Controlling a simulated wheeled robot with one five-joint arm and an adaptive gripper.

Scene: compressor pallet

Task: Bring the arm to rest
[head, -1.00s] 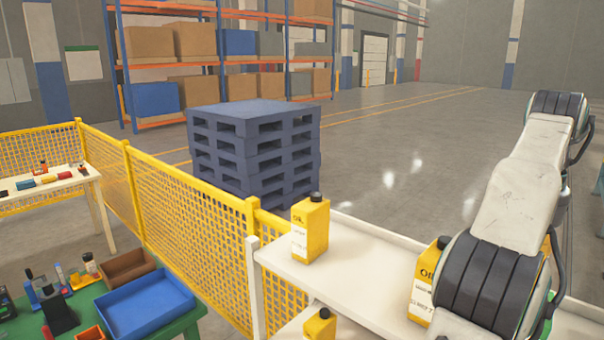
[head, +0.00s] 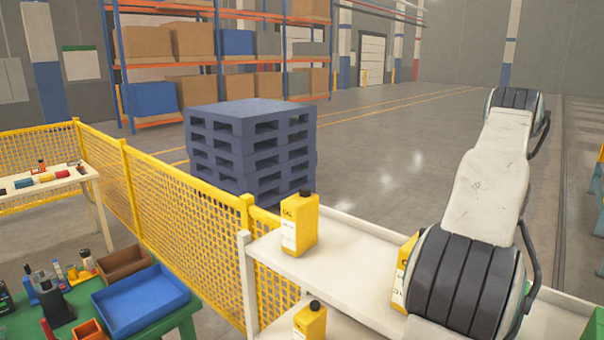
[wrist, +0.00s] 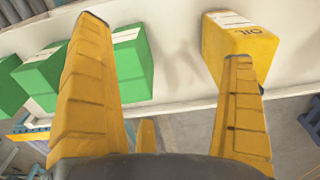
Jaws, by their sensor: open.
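My gripper (wrist: 170,95) shows in the wrist view as two yellow ridged fingers spread wide apart. It is open, with nothing held between the fingers. Beyond the fingers is a white shelf, with a yellow oil bottle (wrist: 238,48) behind the right finger and green boxes (wrist: 132,65) by the left finger. I cannot tell whether the right finger touches the bottle. In the head view my arm rises at the right over the white shelf (head: 345,255), and the gripper is out of that view.
A yellow oil bottle (head: 300,225) stands upright on the shelf and another (head: 310,322) is lower down. A third (head: 402,270) is partly hidden by my arm. A yellow mesh fence (head: 185,210), stacked pallets (head: 250,150) and a blue tray (head: 142,305) are to the left. Open floor lies behind.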

